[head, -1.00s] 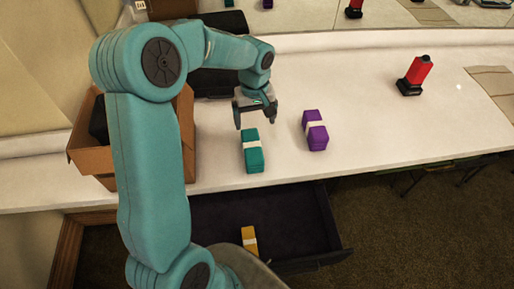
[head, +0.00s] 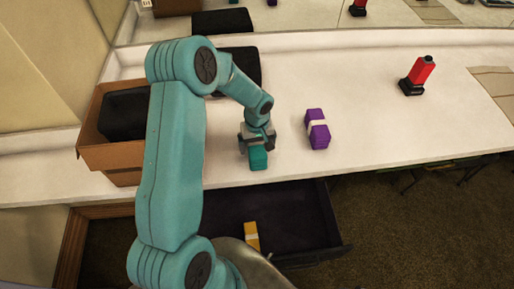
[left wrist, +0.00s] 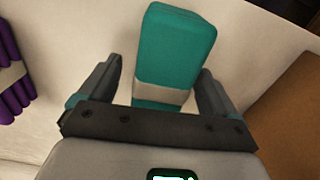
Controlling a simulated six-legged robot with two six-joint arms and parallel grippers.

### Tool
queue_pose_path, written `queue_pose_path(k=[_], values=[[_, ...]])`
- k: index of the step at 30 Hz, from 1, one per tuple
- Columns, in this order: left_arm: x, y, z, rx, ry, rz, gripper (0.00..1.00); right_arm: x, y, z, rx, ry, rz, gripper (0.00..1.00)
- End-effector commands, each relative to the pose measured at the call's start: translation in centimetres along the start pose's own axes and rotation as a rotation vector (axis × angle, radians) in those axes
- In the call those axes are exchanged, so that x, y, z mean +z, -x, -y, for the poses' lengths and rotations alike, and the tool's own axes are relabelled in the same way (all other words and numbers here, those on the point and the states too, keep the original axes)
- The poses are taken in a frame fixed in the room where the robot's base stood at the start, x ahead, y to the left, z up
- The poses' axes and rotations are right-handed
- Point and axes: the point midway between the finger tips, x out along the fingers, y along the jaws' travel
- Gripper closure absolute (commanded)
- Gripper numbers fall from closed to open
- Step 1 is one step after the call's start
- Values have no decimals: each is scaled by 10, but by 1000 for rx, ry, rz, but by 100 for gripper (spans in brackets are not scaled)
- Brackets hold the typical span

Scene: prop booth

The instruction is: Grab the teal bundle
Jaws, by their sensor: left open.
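The teal bundle (head: 258,159), with a pale band around its middle, lies on the white counter (head: 400,125) near its front edge. My left gripper (head: 256,146) is right over it in the head view and hides its far part. In the left wrist view the teal bundle (left wrist: 175,55) lies between the two open fingers of the left gripper (left wrist: 163,85), with a gap visible on the left side. I cannot tell whether the right finger touches it. My right gripper does not show.
A purple bundle (head: 317,128) lies to the right of the teal one. A cardboard box (head: 112,153) with a black item stands at the left. Below the counter edge is an open dark drawer (head: 290,215) with a yellow bundle (head: 251,236). A red object (head: 420,72) stands farther right.

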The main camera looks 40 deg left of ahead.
Motion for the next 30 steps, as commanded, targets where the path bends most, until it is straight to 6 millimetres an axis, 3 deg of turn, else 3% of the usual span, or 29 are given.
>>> queue_pose_path(k=[3,9,17,22,26,30], values=[[0,0,0,0,1,0,12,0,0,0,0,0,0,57],[0,0,0,0,1,0,71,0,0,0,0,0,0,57],[0,2,0,1,1,-1,71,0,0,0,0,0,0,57],[-1,13,-1,2,2,-4,71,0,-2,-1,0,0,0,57],[-2,37,-1,5,3,-7,71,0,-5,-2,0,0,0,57],[-2,75,-1,6,2,-8,71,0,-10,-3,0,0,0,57]])
